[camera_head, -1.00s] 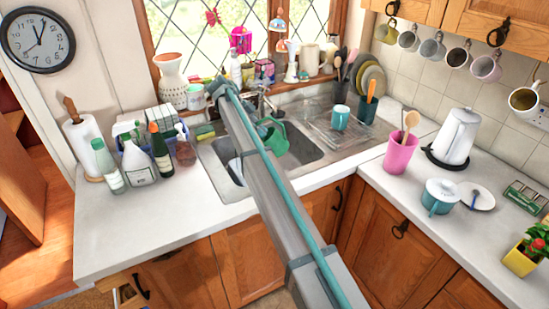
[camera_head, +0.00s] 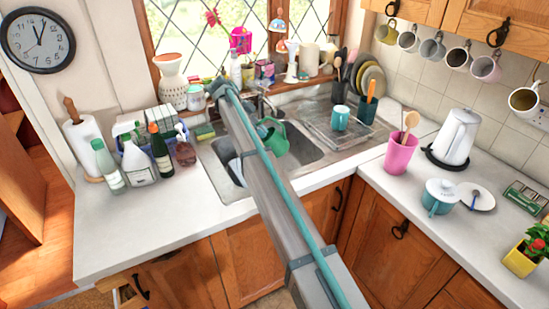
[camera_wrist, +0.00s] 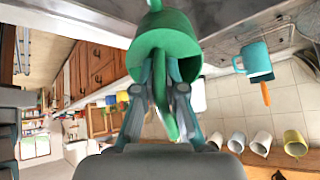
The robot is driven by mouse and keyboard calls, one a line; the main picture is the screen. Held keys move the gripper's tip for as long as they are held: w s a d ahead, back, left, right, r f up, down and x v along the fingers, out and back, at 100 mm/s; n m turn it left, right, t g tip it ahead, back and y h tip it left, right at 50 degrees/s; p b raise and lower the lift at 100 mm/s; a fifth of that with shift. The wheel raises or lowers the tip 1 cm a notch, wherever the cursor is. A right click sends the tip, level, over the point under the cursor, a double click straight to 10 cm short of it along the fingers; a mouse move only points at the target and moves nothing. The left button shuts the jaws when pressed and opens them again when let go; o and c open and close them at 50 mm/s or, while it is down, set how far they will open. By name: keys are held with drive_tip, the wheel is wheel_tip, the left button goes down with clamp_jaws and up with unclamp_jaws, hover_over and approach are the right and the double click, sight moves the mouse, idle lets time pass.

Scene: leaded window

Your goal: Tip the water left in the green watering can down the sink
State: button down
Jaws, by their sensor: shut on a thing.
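The green watering can (camera_head: 275,141) is over the sink basin (camera_head: 307,151) in the head view, partly hidden behind my arm. It looks tilted there. In the wrist view the can (camera_wrist: 165,42) fills the top middle, and its handle runs down between my fingers. My gripper (camera_wrist: 166,98) is shut on that handle. In the head view the gripper is mostly hidden by my arm. I cannot see any water in the can or coming from it.
A tap (camera_head: 262,98) stands behind the basin. A teal mug (camera_head: 340,117) is on the metal drainer to the right. Bottles, among them a dark green one (camera_head: 160,150), stand left of the sink. A pink pot (camera_head: 400,154) holds utensils on the right counter.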

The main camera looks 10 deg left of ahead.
drive_tip(key=shift+a+r+h+b, duration=0.3)
drive_tip(key=shift+a+r+h, duration=0.05)
drive_tip(key=shift+r+h, duration=0.05)
idle(2.2)
drive_tip(key=shift+s, duration=0.1)
idle(2.5)
drive_tip(key=shift+d+f+y+b, duration=0.6)
drive_tip(key=shift+f+b, duration=0.25)
drive_tip(key=shift+b, duration=0.3)
drive_tip(key=shift+w+d+f+y+b, duration=0.25)
drive_tip(key=shift+d+f+y+b, duration=0.6)
drive_tip(key=shift+y+b, duration=0.25)
drive_tip(key=shift+a, duration=0.1)
drive_tip(key=shift+r+p, duration=0.9)
drive_tip(key=shift+r, duration=2.1)
